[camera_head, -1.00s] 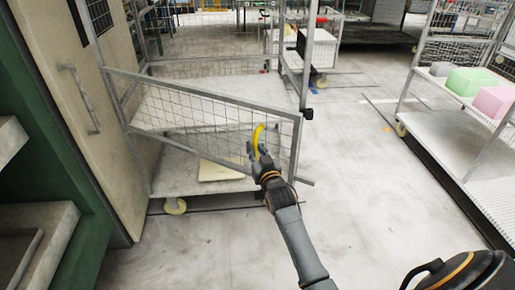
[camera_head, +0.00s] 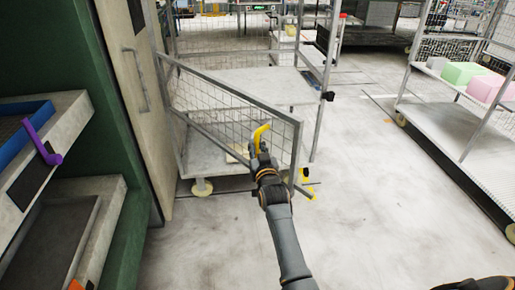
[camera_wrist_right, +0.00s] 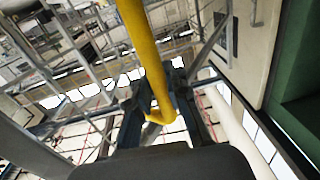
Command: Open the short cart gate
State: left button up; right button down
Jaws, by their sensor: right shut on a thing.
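The short cart gate (camera_head: 240,94), a grey framed wire-mesh panel, stands swung out at an angle from the cart (camera_head: 262,84). Its left end is at the cart's left post, and its free end is apart from the right post, toward me. A yellow handle (camera_head: 257,137) sits near the gate's free end. My right gripper (camera_head: 259,150) is shut on this handle. In the right wrist view, the yellow handle (camera_wrist_right: 143,50) runs down between the fingers of my right gripper (camera_wrist_right: 158,106). My left gripper is not in view.
A beige door panel (camera_head: 133,95) and a green press housing with shelves (camera_head: 95,185) stand close on the left. Another cart (camera_head: 440,110) with green and pink boxes stands on the right. The floor (camera_head: 390,210) between is clear.

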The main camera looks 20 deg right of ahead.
jog(key=shift+s+f, duration=0.15)
jog(key=shift+f, duration=0.35)
jog(key=shift+d, duration=0.15)
jog(key=c, duration=1.6)
grip_release()
jog(key=shift+o, duration=1.4)
jog(key=shift+s, duration=0.1)
jog(key=shift+r, duration=0.3)
jog(key=shift+s, duration=0.25)
jog(key=v, duration=0.7)
jog(key=shift+c, duration=0.2)
